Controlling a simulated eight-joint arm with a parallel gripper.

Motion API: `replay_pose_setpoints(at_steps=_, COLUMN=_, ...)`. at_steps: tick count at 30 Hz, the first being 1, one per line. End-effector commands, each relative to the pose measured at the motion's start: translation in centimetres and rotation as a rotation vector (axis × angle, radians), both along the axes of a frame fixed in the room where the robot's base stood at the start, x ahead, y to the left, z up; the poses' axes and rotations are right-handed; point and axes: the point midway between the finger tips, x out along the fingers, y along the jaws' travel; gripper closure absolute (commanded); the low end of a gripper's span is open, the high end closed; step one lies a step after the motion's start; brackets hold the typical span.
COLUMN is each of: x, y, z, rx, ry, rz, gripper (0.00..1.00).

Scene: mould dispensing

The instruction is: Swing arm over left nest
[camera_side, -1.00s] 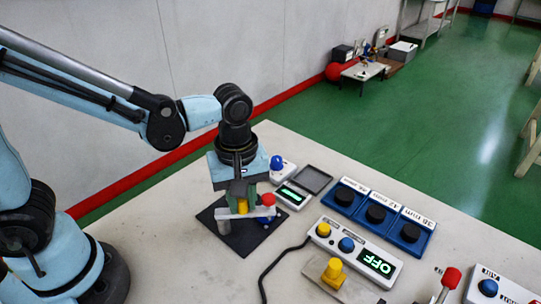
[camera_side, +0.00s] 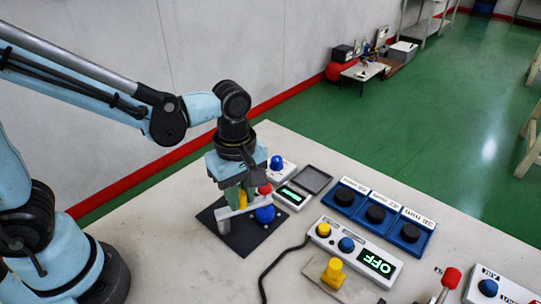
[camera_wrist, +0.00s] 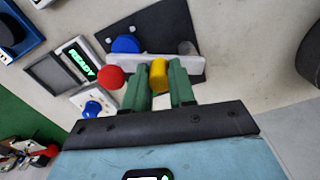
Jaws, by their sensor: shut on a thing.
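The swing arm is a pale bar (camera_side: 238,211), pivoted on a grey post (camera_side: 222,223) on a black base plate (camera_side: 240,239). It carries a yellow knob (camera_side: 243,199) and has a red ball (camera_side: 265,189) near its free end. My gripper (camera_side: 236,200) is shut on the yellow knob, its green fingers on either side. In the wrist view, the knob (camera_wrist: 158,75) sits between the fingers (camera_wrist: 160,88), with the bar (camera_wrist: 180,65) just beyond. A blue round part (camera_side: 265,214) shows beside the bar. Small pale spots mark the plate; I cannot tell which is the left nest.
A scale reading READY (camera_wrist: 78,60) and a blue-knobbed box (camera_side: 279,164) stand behind the plate.

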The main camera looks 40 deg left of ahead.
Motion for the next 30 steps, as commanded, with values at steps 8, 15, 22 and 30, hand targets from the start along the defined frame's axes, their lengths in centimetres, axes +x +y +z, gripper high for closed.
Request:
replay_pose_setpoints(at_steps=8, x=0.0, y=-0.1, z=0.0, rx=-0.002, ry=0.000, rz=-0.001, gripper=0.64)
replay_pose_setpoints(at_steps=15, x=0.0, y=0.0, z=0.1, rx=-0.001, ry=0.000, rz=-0.001, gripper=0.64)
replay_pose_setpoints(at_steps=22, x=0.0, y=0.0, z=1.9, rx=-0.001, ry=0.000, rz=-0.001, gripper=0.64)
replay_pose_setpoints(at_steps=30, x=0.0, y=0.0, z=5.8, rx=-0.001, ry=0.000, rz=-0.001, gripper=0.64)
